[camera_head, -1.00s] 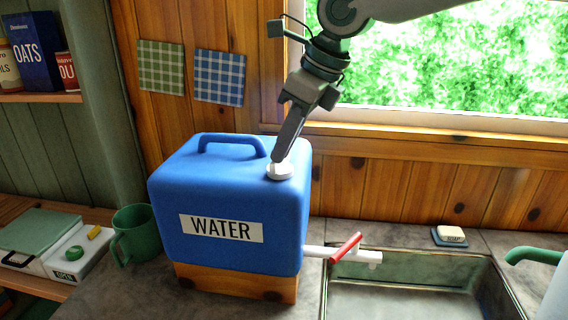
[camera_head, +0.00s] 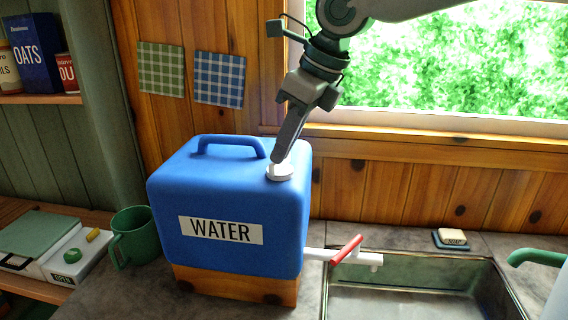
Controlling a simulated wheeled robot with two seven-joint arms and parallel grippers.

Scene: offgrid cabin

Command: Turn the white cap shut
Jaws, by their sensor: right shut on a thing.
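The white cap (camera_head: 279,174) sits on the top right of the blue water container (camera_head: 228,208). My right gripper (camera_head: 277,160) reaches down from above and is shut on the cap, its fingers covering part of the cap's top. How far the cap is turned cannot be told. The container stands on a wooden block (camera_head: 236,287), with its handle (camera_head: 231,146) left of the cap. A white spigot with a red lever (camera_head: 346,250) juts from its right side. My left gripper is not in view.
A sink (camera_head: 420,285) lies to the right, with soap (camera_head: 452,237) behind it and a green faucet (camera_head: 537,257) at its right. A green mug (camera_head: 134,237) stands close left of the container. A window and wooden wall are behind.

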